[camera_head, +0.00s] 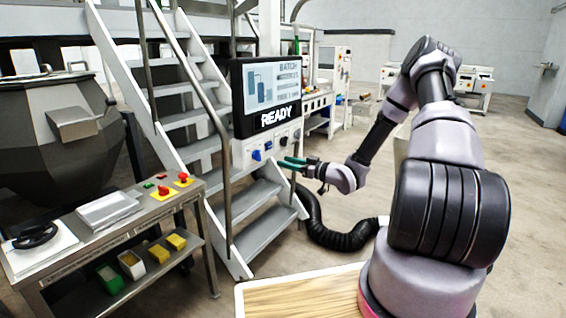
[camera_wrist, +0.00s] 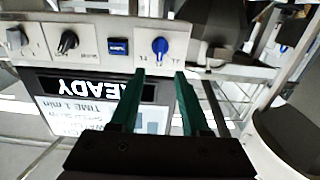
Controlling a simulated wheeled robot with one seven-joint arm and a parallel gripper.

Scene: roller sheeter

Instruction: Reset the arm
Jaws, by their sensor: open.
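My gripper (camera_head: 290,163) has green fingers and is extended in front of the control panel. In the wrist view its two fingers (camera_wrist: 157,82) are apart with nothing between them. The control panel (camera_head: 240,150) carries a screen (camera_head: 272,85) with a "READY" label below it. In the wrist view the panel appears upside down. A blue knob (camera_wrist: 160,45) shows just beyond the fingertips, with a blue square button (camera_wrist: 118,46) to its left. I cannot tell from these views how far the fingertips are from the knob.
A metal staircase (camera_head: 190,120) with handrails stands left of the panel. A cart (camera_head: 130,225) with red buttons and small bins is at lower left. A black hose (camera_head: 340,238) lies on the floor below my gripper. Open floor (camera_head: 510,180) lies at right.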

